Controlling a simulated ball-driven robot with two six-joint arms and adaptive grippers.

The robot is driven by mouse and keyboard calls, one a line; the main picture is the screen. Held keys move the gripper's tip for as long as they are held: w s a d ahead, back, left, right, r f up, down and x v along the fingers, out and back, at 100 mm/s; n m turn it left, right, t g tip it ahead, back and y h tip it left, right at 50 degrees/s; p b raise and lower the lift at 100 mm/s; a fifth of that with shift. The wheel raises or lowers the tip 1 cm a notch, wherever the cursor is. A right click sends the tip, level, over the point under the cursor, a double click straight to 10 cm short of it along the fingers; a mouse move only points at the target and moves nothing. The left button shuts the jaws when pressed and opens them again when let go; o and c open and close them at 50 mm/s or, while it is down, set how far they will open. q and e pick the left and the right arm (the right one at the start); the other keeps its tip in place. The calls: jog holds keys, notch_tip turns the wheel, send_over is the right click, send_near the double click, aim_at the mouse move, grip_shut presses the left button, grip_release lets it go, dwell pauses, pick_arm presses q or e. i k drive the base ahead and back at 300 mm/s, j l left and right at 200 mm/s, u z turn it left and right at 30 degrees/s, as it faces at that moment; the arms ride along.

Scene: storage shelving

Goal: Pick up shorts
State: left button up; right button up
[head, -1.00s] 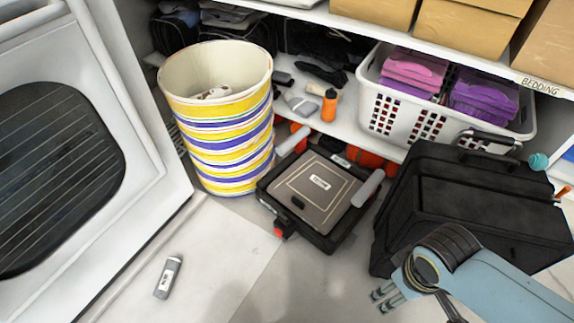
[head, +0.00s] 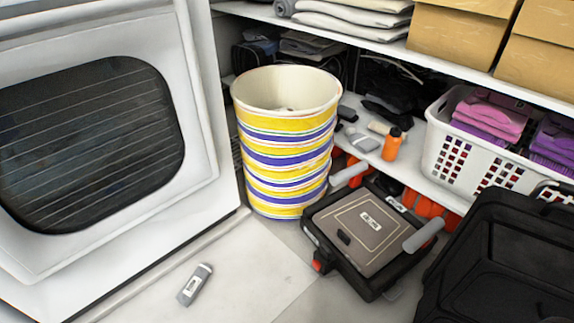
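I cannot make out any shorts for certain in the head view. A tall striped bin (head: 288,150) in yellow, white and purple stands on the floor beside the white appliance; only a little of something shows inside it, too small to tell. Folded pink cloth (head: 492,117) and folded purple cloth (head: 553,138) lie in a white basket (head: 462,152) on the lower shelf at the right. Folded light grey cloth (head: 350,20) lies on the upper shelf. Neither of my grippers is in view.
A black case with a brown lid (head: 362,228) lies on the floor by the bin. A large black box (head: 495,270) fills the lower right. A grey device (head: 195,284) lies on the floor. An orange bottle (head: 392,144) stands on the lower shelf. Cardboard boxes (head: 462,32) sit above.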

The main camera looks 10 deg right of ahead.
aim_at(189, 291)
jog(key=k+l, duration=0.15)
jog(key=k, duration=0.15)
jog(key=k+l, duration=0.2)
jog(key=k, duration=0.15)
jog(key=i+u, duration=0.1)
jog(key=u, duration=1.4)
jog(key=i+l, duration=0.35)
jog(key=i+l+u, duration=0.1)
jog(key=i+l, duration=0.25)
jog(key=l, duration=0.2)
jog(key=i+l, duration=0.3)
jog(key=l, duration=0.2)
jog(key=i+j+u, duration=0.05)
